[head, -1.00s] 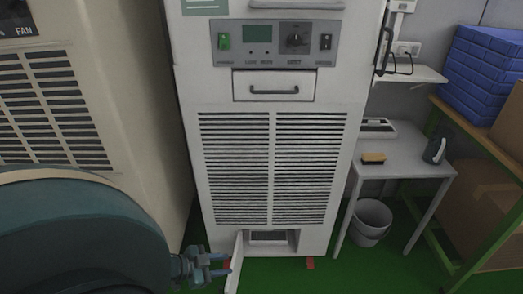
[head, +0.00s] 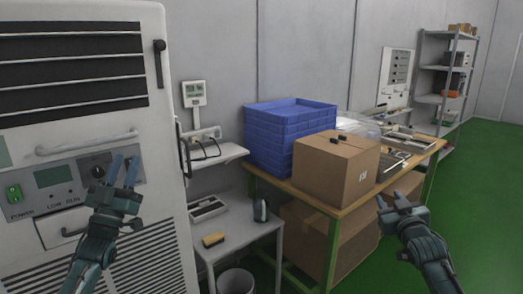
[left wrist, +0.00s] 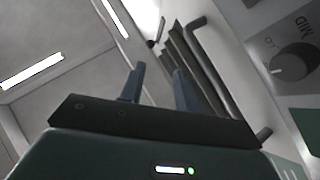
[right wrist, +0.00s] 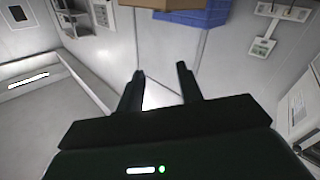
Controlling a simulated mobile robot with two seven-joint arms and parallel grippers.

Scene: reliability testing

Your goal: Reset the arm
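My left gripper (head: 122,178) is raised in front of the white machine's control panel (head: 68,184), fingers pointing up. In the left wrist view its two fingers (left wrist: 158,88) stand apart with nothing between them. A dark rotary knob (left wrist: 292,62) marked MID shows beside it there, clear of the fingers. My right gripper (head: 393,203) is raised at the right of the head view, in front of the wooden bench. In the right wrist view its fingers (right wrist: 163,88) are apart and empty.
A small white table (head: 240,226) holds a yellow-brown brush (head: 213,240). Blue stacked crates (head: 270,135) and a cardboard box (head: 335,168) sit on the wooden bench. Metal shelves (head: 430,99) stand far right. Green floor (head: 490,190) is open at the right.

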